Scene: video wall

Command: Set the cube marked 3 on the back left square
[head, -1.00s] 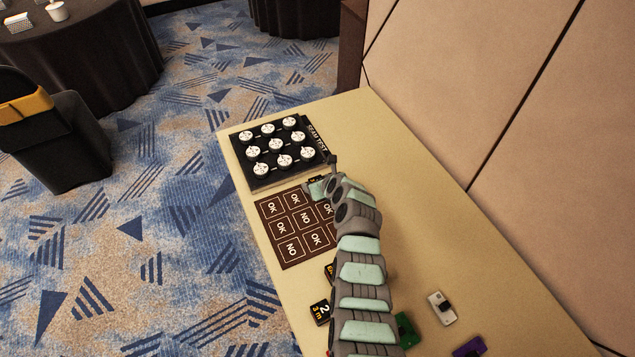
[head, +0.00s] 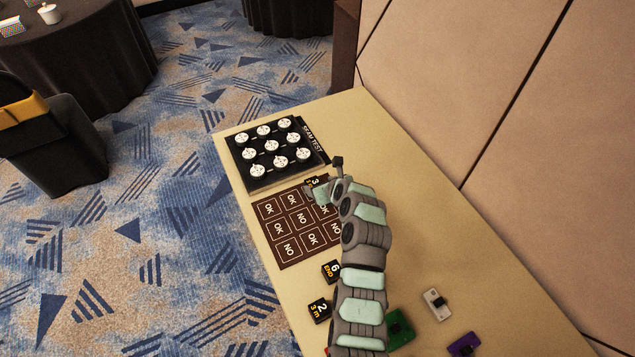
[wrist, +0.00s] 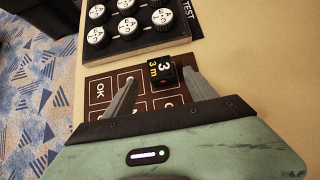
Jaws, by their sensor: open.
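The black cube marked 3 (head: 313,182), with yellow writing on a side, sits at the back right square of the brown mat (head: 276,262). It also shows in the wrist view (wrist: 163,72). The back left square (head: 268,209), marked OK, is bare. My gripper (head: 329,179) is over the mat's back right part. In the wrist view its two fingers (wrist: 160,80) are spread, one on each side of the cube, with gaps showing. In the head view my gripper hides part of the mat's right column.
A black board with several white round pieces (head: 246,178) stands just behind the mat. Cubes marked 6 (head: 331,271) and 2 (head: 319,310) lie in front of it. A green block (head: 401,330), a white switch-like piece (head: 437,304) and a purple piece (head: 464,345) lie front right.

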